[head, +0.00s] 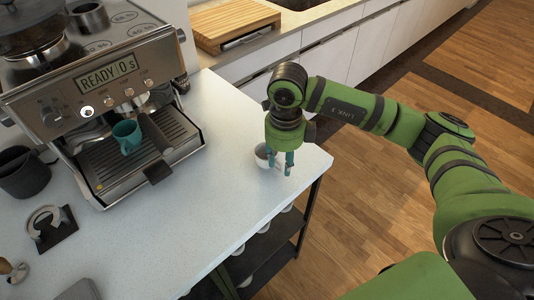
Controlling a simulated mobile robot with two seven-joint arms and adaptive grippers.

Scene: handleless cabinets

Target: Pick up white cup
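The white cup (261,153) stands on the white counter near its right corner. It is partly hidden behind my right gripper. My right gripper (280,164) points down at the cup from above, with its two teal fingers apart. The fingers overlap the cup's right part in the picture. I cannot tell whether they touch it. My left gripper is not in view.
A coffee machine (110,80) with a teal cup (127,134) on its drip tray stands at the left. A dark pitcher (24,174) and a tamper stand (50,226) are on the counter (190,220). More cups sit on shelves below. A cutting board (235,22) lies behind.

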